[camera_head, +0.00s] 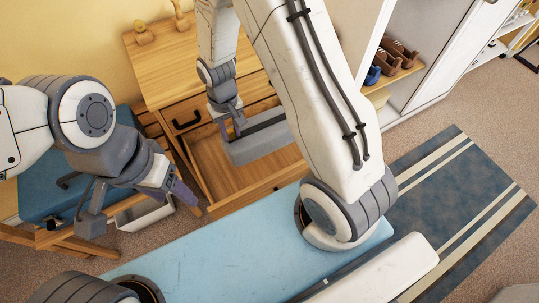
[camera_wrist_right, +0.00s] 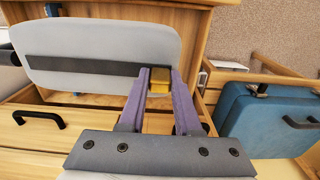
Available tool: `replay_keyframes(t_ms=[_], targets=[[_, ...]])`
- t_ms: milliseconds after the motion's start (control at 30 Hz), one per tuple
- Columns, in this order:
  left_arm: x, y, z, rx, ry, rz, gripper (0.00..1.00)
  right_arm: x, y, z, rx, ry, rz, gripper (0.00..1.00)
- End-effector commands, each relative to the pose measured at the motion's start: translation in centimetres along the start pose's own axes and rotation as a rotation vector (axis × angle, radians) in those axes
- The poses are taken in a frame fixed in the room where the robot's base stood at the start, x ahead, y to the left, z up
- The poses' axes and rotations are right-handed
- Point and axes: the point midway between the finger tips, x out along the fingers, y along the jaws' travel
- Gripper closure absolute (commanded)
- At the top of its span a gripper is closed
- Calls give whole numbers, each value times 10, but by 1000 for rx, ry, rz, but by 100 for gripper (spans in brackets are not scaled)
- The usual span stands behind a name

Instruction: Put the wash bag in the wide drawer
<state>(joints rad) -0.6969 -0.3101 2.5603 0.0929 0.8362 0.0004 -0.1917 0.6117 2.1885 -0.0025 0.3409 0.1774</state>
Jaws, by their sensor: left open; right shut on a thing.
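The wash bag (camera_head: 262,143) is a grey, flat, rounded bag with a dark strip along it. My right gripper (camera_head: 231,128) is shut on it and holds it over the open wide drawer (camera_head: 208,160) of the wooden dresser. In the right wrist view the bag (camera_wrist_right: 140,40) reaches left from the purple fingers (camera_wrist_right: 160,90), with a small yellow patch between them. My left gripper (camera_head: 132,200) is open and empty, left of the drawer.
A smaller drawer with a black handle (camera_head: 186,122) sits above the wide one. Wooden ornaments (camera_head: 145,36) stand on the dresser top. A blue case (camera_head: 45,185) lies on a wooden stand at left. Shoes (camera_head: 398,52) sit on a shelf at right.

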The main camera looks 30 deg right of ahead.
Motion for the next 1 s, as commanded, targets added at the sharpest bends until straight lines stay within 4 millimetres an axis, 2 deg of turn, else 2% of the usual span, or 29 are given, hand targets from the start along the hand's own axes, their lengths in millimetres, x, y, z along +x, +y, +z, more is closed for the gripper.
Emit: replay_keyframes(t_ms=[33, 300, 433, 600, 800, 1000], targets=[[28, -2, 1, 0, 0, 0, 38, 24, 7, -2, 3, 2, 0, 100], [96, -7, 5, 1, 0, 0, 38, 80, 40, -3, -5, 2, 2, 100], [121, -9, 6, 1, 0, 0, 38, 100, 53, -3, -11, 3, 2, 100], [139, -10, 7, 1, 0, 0, 38, 113, 64, -2, -16, 2, 3, 100], [143, -10, 7, 1, 0, 0, 38, 115, 68, -2, -17, 1, 3, 100], [144, -10, 7, 1, 1, 0, 38, 123, 54, -2, -22, -1, 3, 100]])
